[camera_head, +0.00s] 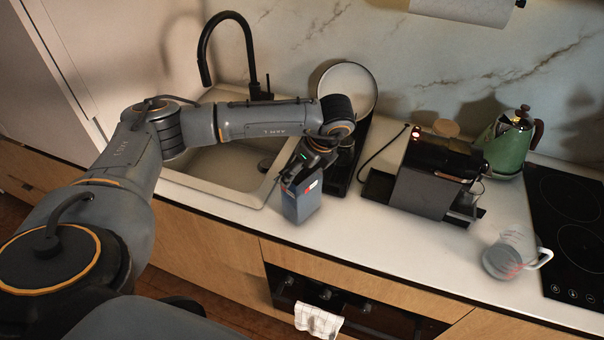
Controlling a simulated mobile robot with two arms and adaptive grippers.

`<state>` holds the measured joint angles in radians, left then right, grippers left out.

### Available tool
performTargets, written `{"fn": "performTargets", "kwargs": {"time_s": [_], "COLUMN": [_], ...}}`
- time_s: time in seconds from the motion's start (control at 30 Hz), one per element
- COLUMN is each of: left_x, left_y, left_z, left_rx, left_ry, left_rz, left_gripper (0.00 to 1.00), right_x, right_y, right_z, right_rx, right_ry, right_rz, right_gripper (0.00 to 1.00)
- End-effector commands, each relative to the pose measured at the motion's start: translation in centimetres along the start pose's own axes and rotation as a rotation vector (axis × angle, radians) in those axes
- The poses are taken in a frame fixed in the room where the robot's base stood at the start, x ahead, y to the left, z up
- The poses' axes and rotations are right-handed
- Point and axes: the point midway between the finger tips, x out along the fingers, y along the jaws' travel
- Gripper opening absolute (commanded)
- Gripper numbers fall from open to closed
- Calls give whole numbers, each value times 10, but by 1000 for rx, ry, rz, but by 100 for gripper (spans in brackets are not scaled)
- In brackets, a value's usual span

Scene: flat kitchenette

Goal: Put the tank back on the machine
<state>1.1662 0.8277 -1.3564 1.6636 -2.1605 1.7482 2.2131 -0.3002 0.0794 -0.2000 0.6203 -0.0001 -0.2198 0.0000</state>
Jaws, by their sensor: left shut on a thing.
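The coffee machine (424,187) is a dark and grey box on the counter, right of centre, with a small red light on its top left. The tank (301,207) is a blue-grey, box-shaped container. It is upright, left of the machine and near the counter's front edge, beside the sink. My left gripper (305,170) comes down from above and is shut on the top of the tank. The fingers are partly hidden. I cannot tell whether the tank's bottom touches the counter. My right gripper is out of view.
The sink (229,183) with a black tap (249,60) is behind my left arm. A round plate (349,82) stands upright behind the wrist. A green kettle (508,146), a glass jug (509,258) and a hob (572,205) are right.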

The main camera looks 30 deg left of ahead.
Motion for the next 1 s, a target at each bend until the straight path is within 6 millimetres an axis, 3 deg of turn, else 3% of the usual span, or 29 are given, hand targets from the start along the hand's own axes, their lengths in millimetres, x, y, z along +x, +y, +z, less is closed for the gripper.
{"fn": "performTargets", "kwargs": {"time_s": [0.33, 0.77, 1.0], "left_x": [-22, -71, -99], "left_y": [-1, 26, 43], "left_z": [9, 5, 0], "left_rx": [-1, 0, 1], "left_ry": [0, 0, -2], "left_rz": [-7, -8, -8], "left_gripper": [31, 31, 31], "right_x": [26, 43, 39], "right_y": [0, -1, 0], "right_z": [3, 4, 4], "right_rx": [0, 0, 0], "right_ry": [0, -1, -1], "right_rz": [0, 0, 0], "right_gripper": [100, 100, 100]}}
